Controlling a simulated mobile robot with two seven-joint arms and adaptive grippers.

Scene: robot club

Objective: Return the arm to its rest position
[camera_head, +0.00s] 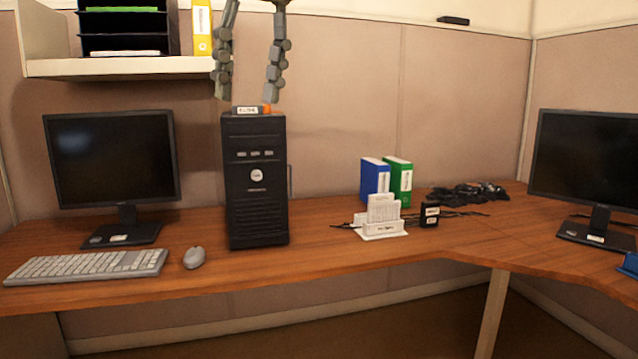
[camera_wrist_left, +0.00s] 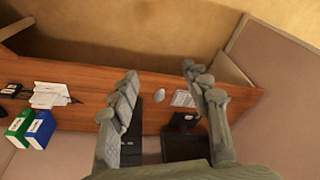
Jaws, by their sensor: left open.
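My left gripper (camera_head: 248,99) comes down from the top of the head view, its two jointed grey fingers spread apart with nothing between them. Its fingertips are just above the top of the black computer tower (camera_head: 256,190). A small labelled item (camera_head: 247,110) and a small orange item (camera_head: 267,108) rest on top of the tower, near the fingertips. In the left wrist view, both fingers (camera_wrist_left: 160,72) are apart, with the desk between and beyond them. My right gripper is not in either view.
The wooden desk (camera_head: 330,262) holds a left monitor (camera_head: 112,155), a keyboard (camera_head: 88,266), a mouse (camera_head: 194,258), a white device (camera_head: 383,217), blue (camera_head: 375,180) and green (camera_head: 399,180) binders, cables (camera_head: 466,193) and a right monitor (camera_head: 588,158). A shelf (camera_head: 120,67) hangs at upper left, close to the left gripper.

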